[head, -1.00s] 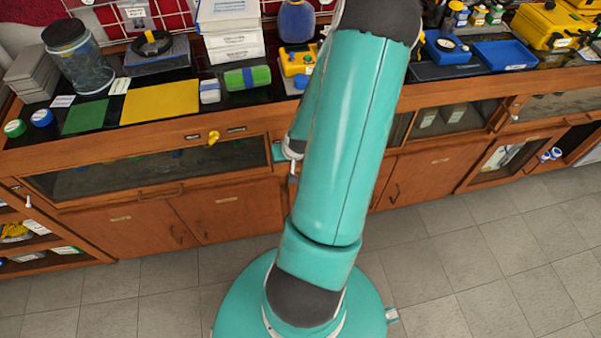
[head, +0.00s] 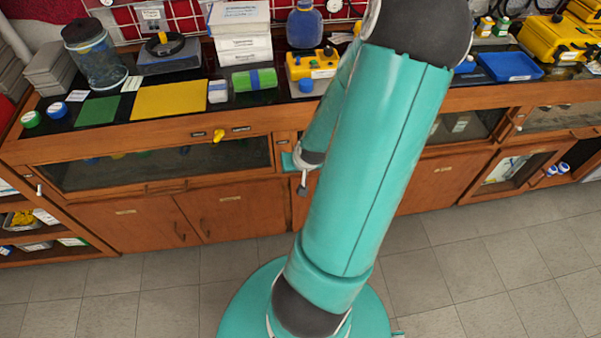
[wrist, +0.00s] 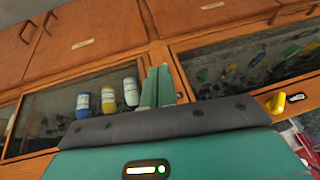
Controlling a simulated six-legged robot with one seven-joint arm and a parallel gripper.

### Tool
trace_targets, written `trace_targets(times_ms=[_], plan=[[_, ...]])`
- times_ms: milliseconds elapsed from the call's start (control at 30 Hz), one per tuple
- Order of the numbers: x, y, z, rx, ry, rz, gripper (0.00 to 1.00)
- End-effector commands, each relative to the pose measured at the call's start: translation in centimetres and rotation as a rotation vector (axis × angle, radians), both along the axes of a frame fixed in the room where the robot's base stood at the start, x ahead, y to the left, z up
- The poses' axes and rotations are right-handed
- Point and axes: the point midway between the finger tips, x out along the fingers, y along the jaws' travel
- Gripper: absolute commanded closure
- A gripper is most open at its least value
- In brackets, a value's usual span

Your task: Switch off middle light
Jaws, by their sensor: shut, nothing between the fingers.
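No lamp that I can single out as the middle light shows in these views. A yellow knob (head: 218,136) sits on the wooden front rail above the left glass panel. It also shows at the right of the wrist view (wrist: 280,102); I cannot tell whether it is the light's switch. My gripper (wrist: 157,84) is shut and empty, with its two teal fingers side by side. It is in front of the cabinet front, apart from the knob and to its right in the head view. My arm partly hides the hand there.
The bench top holds a yellow mat (head: 168,101), a large jar (head: 95,60), a yellow device (head: 312,64) and a blue tray (head: 508,66). Wooden doors (head: 240,208) lie below the glass panel (head: 160,164). The tiled floor (head: 470,260) in front is clear.

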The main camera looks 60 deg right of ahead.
Motion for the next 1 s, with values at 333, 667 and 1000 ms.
trace_targets(times_ms=[333, 667, 1000], plan=[[-2.3, 1.5, 1.6, 0.001, 0.001, -0.002, 1.00], [-2.7, 1.9, 1.8, 0.002, 0.002, 0.001, 1.00], [-2.7, 1.8, 1.8, 0.002, 0.002, 0.001, 1.00]])
